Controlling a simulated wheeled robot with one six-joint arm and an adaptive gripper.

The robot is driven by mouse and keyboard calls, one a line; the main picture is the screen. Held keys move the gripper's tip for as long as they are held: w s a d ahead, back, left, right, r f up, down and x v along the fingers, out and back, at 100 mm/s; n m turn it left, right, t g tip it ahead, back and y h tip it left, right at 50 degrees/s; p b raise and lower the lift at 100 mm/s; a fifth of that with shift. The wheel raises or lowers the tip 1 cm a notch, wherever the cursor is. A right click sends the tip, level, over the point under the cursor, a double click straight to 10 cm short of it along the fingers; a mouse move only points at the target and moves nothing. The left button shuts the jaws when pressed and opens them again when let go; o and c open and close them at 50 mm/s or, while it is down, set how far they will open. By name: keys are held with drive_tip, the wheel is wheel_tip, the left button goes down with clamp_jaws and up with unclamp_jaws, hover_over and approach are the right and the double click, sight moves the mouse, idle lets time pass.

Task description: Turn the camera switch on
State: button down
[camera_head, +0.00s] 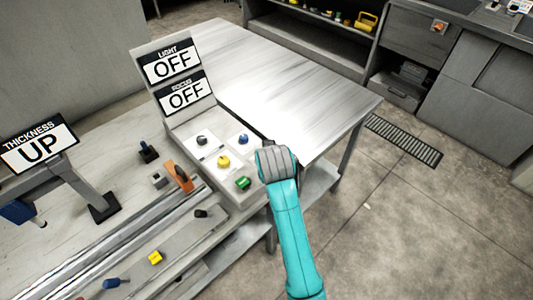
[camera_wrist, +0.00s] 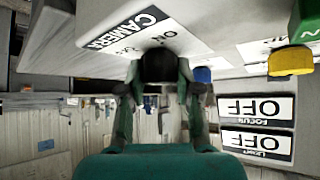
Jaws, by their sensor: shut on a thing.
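In the wrist view a dark knob (camera_wrist: 157,66) stands beside a tilted white label (camera_wrist: 150,30) that reads CAMERA, with ON among its smaller words. I take this knob as the camera switch. My gripper (camera_wrist: 159,88) is shut on it, one finger on each side. Which way the switch is set cannot be told. In the head view my arm's grey joint covers the gripper and the switch, at the right edge of the control panel (camera_head: 208,180).
The panel also bears a black knob (camera_head: 202,139), a blue knob (camera_head: 243,138), a yellow knob (camera_head: 223,161) and a green knob (camera_head: 243,183). The LIGHT sign (camera_head: 170,61) and FOCUS sign (camera_head: 185,94) both read OFF. The grey table (camera_head: 290,90) behind is clear.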

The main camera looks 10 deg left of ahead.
drive_tip(key=m+h, duration=0.3)
drive_tip(key=m, duration=0.1)
drive_tip(key=shift+a, duration=0.15)
drive_tip(key=shift+m+h, duration=1.4)
drive_tip(key=shift+m, duration=0.3)
drive_tip(key=c, duration=0.8)
unclamp_jaws()
drive_tip(key=v, duration=1.2)
drive_tip(key=shift+w+r, duration=0.1)
drive_tip(key=shift+w, duration=0.05)
